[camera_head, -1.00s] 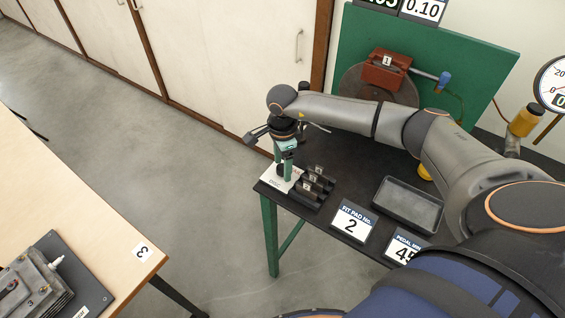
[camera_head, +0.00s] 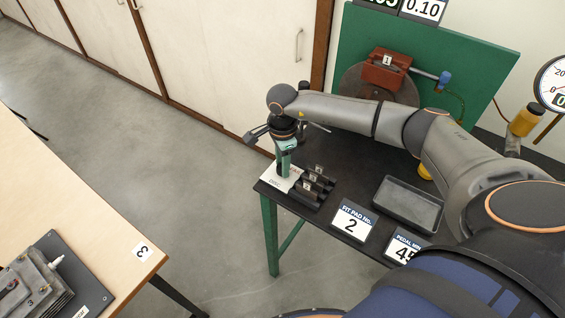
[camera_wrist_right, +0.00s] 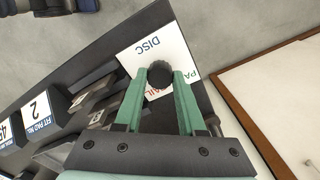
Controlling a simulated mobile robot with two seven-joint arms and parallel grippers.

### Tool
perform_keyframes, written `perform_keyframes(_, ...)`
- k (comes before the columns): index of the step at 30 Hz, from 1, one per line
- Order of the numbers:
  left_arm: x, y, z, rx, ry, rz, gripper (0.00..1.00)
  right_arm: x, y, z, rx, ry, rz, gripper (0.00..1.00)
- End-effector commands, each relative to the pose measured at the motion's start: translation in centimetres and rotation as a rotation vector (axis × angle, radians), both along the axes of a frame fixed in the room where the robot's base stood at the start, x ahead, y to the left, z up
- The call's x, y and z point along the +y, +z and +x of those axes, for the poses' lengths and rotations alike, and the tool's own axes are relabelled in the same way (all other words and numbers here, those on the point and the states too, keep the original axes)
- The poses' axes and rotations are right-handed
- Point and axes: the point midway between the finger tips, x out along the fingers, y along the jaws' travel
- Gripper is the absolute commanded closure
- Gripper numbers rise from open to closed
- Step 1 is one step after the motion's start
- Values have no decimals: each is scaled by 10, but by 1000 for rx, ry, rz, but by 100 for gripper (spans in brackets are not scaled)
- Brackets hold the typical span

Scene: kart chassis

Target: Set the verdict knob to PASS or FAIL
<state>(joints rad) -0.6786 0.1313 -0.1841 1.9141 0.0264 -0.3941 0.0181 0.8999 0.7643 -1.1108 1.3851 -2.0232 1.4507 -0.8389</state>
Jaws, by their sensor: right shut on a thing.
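The verdict knob (camera_wrist_right: 159,75) is a dark round ridged knob on a white label plate (camera_wrist_right: 150,50) in the right wrist view. The plate carries the printed word DISC and partly hidden red and green lettering. My right gripper (camera_wrist_right: 159,82) has its green fingers shut on the knob, one on each side. In the head view my right gripper (camera_head: 284,168) points down onto the white plate (camera_head: 268,178) at the table's left corner, and it hides most of the knob. The knob's pointer direction cannot be read. My left gripper is not in view.
Dark numbered blocks (camera_head: 315,184) stand close beside the plate. A grey tray (camera_head: 408,203) and a FIT PAD NO. sign (camera_head: 354,222) are on the dark table. A red caliper (camera_head: 386,70) sits on a disc behind my arm. A wooden table (camera_head: 70,215) is at left.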

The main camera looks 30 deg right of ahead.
Motion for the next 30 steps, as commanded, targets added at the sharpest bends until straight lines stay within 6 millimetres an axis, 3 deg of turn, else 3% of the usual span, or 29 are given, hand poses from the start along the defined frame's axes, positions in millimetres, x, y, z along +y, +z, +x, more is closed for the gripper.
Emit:
perform_keyframes(11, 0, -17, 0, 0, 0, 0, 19, -1, -2, 1, -2, 138, 0, 100)
perform_keyframes(30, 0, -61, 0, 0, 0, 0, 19, 0, -2, 1, -2, 638, 0, 100)
